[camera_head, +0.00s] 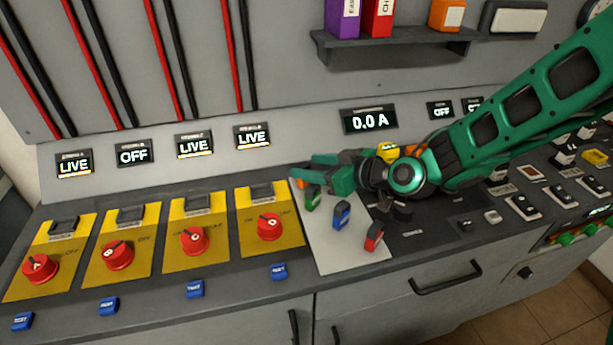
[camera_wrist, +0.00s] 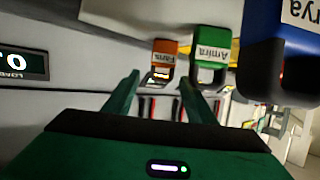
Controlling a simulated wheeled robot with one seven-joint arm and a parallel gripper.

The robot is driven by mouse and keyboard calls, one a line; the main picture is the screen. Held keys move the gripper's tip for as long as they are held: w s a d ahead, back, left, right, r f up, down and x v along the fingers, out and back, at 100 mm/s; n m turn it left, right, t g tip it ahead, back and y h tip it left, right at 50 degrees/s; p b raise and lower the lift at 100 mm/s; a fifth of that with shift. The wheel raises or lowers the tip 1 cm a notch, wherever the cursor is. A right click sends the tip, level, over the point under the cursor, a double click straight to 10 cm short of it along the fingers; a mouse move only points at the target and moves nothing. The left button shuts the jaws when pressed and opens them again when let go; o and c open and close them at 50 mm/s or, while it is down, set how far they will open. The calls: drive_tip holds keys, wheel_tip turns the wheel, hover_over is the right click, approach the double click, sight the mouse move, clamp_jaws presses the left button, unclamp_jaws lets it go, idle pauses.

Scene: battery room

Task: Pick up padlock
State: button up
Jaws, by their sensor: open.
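Several labelled padlocks are near a pale grey panel (camera_head: 335,258) on the console. In the head view I see a green padlock (camera_head: 313,198), a blue padlock (camera_head: 342,215) and a red padlock (camera_head: 374,237). My gripper (camera_head: 304,168) is open above the panel's back left, behind the green padlock, fingers pointing left. In the wrist view an orange padlock (camera_wrist: 164,56) labelled Faris lies just beyond the gap between my open fingertips (camera_wrist: 160,78). The green padlock (camera_wrist: 211,46), labelled Amira, is right of it, near the right fingertip. The blue padlock (camera_wrist: 278,50) is larger and closer. The orange padlock is mostly hidden in the head view.
Yellow switch plates with red rotary knobs (camera_head: 193,240) fill the console's left side. A current display (camera_head: 369,120) reads 0.0 A on the back panel. A shelf (camera_head: 385,48) with binders is above. Switches (camera_head: 523,205) cover the right side.

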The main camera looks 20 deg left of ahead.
drive_tip(key=c, duration=1.2)
drive_tip(key=shift+r, duration=0.15)
drive_tip(key=shift+r, duration=0.6)
drive_tip(key=s+a+r, duration=0.5)
drive_tip(key=s+r, duration=0.4)
drive_tip(key=s, duration=0.1)
drive_tip(key=shift+s+r, duration=0.25)
drive_tip(key=shift+r, duration=0.05)
drive_tip(key=shift+s, duration=0.1)
